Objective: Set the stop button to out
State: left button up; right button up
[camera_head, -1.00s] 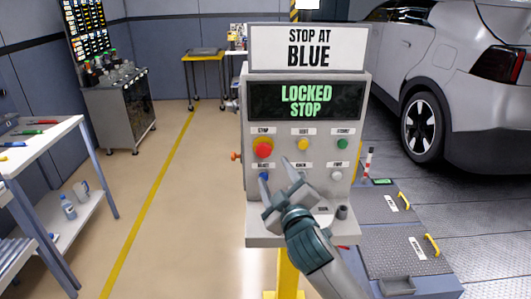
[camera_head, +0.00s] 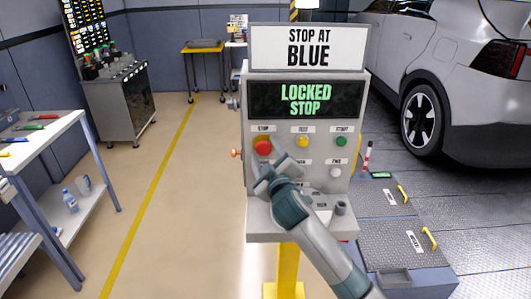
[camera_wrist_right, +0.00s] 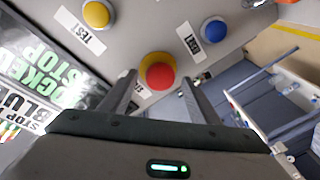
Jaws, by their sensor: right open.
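The red stop button (camera_head: 263,146) with a yellow collar is at the left of the grey control panel (camera_head: 352,110). The panel's screen (camera_head: 307,99) reads "LOCKED STOP". My right gripper (camera_head: 267,168) is open just in front of and below the button and hides part of the lower row. In the right wrist view the red button (camera_wrist_right: 160,76) sits between the fingertips of my right gripper (camera_wrist_right: 158,85), with a gap on each side; I cannot tell whether they touch it. My left gripper is not in view.
A yellow button (camera_head: 303,141), a green button (camera_head: 341,141) and a white button (camera_head: 335,172) are on the panel. A blue button (camera_wrist_right: 214,29) is near the right finger in the wrist view. A workbench (camera_head: 50,133) stands left; floor between is clear.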

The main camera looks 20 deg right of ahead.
aim_at(263, 150)
grip_shut()
jog(key=shift+s+a+p, duration=0.25)
jog(key=shift+s+p, duration=0.2)
jog(key=shift+s, duration=0.3)
jog(key=shift+f, duration=0.15)
grip_release()
jog(key=shift+s, duration=0.1)
jog(key=shift+s+b, duration=0.3)
jog(key=shift+s, duration=0.35)
jog(key=s+a+b, duration=0.1)
jog(key=s+b, duration=0.3)
jog(key=s, duration=1.2)
